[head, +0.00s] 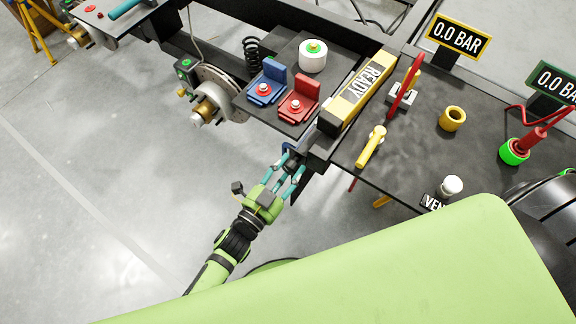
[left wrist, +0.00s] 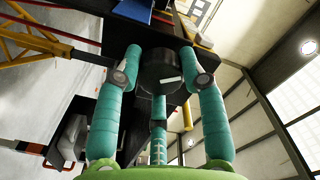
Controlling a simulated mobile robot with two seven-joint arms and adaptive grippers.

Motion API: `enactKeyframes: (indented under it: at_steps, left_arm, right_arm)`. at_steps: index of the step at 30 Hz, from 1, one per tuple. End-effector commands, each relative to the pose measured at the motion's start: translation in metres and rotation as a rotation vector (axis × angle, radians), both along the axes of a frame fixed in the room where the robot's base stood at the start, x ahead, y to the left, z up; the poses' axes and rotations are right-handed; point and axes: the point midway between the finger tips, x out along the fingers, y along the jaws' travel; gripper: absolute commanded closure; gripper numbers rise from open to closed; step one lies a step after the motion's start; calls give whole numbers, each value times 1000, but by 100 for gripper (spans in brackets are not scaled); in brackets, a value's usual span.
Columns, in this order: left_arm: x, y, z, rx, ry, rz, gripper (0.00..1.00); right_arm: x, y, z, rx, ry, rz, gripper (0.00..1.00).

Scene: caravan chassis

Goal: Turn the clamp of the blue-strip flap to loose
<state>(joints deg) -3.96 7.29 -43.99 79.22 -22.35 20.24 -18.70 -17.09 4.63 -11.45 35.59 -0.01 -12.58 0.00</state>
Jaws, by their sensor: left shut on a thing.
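My left gripper (head: 289,172) reaches up to the underside edge of the dark chassis rail. In the left wrist view its teal fingers (left wrist: 160,88) are closed around a dark round clamp knob (left wrist: 158,66) with a short white mark on its face. The white mark lies slightly tilted from level. A small blue piece (head: 287,147) shows just above the fingers in the head view; I cannot tell if it is the flap's strip. The flap itself is mostly hidden. My right gripper is not in view.
A brake disc (head: 217,90) is at left. The floor below is clear.

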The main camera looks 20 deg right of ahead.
Motion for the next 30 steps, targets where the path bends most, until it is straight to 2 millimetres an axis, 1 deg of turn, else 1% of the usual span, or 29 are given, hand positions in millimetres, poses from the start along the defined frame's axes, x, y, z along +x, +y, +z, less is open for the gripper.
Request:
enactKeyframes:
  at_steps: [1,18,24,30]
  left_arm:
    - [-4,-3,2,-30,36,-9,92]
    - [-1,-2,5,-365,454,-7,92]
    - [0,-2,6,-464,578,-8,92]
    - [2,-2,6,-535,666,-8,92]
  right_arm:
    - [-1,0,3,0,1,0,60]
    - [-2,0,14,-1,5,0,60]
    - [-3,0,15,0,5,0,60]
    - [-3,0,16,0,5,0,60]
